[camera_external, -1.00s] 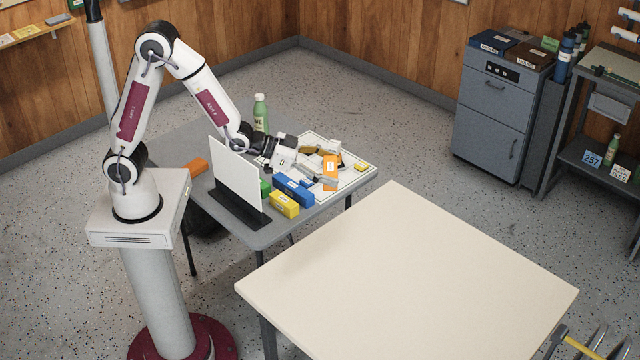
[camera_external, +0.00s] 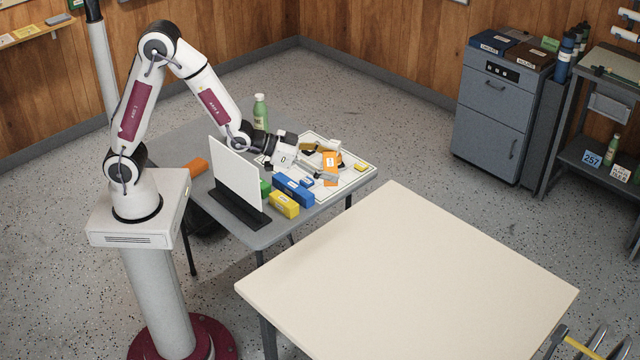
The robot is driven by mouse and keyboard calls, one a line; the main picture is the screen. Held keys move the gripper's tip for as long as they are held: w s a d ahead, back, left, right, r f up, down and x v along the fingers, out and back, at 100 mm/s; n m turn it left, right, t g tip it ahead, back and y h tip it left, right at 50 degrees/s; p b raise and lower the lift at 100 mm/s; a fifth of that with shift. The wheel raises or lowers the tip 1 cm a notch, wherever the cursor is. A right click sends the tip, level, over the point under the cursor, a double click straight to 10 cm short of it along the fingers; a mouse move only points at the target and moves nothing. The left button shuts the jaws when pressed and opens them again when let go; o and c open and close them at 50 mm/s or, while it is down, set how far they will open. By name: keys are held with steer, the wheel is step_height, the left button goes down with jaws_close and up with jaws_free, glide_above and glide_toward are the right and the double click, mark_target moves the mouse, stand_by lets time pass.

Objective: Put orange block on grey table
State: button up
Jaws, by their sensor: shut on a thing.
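My gripper (camera_external: 323,164) is shut on an orange block (camera_external: 330,160) with a white label, at the right part of the grey table (camera_external: 178,146). The block is held upright over a white board (camera_external: 352,183) with dark outlines. The gap below it is hard to judge. The fingers hide part of the block. A second orange block (camera_external: 196,166) lies on the grey table at the left, behind a white upright panel (camera_external: 236,173).
Blue (camera_external: 294,190), yellow (camera_external: 284,205) and green (camera_external: 265,187) blocks stand between the panel and my gripper. A green bottle (camera_external: 260,112) stands behind my wrist. The cream table (camera_external: 410,275) in front is empty. The grey table's back left is clear.

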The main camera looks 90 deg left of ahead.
steer(key=s+a+f+n+y, duration=0.1)
steer(key=a+f, duration=0.3)
steer(key=a, duration=0.8)
steer(key=s+a+f+n+y, duration=0.1)
steer(key=s+a+f, duration=0.3)
steer(key=a, duration=0.8)
steer(key=s+a+f+n+g+y, duration=0.1)
steer(key=a+f, duration=0.5)
steer(key=a, duration=0.7)
steer(key=shift+s+f+n+y, duration=0.2)
steer(key=shift+s+n+y, duration=0.2)
steer(key=shift+s+y, duration=0.25)
steer(key=shift+f, duration=2.9)
steer(key=shift+f, duration=0.1)
steer(key=shift+f, duration=2)
steer(key=shift+f, duration=0.1)
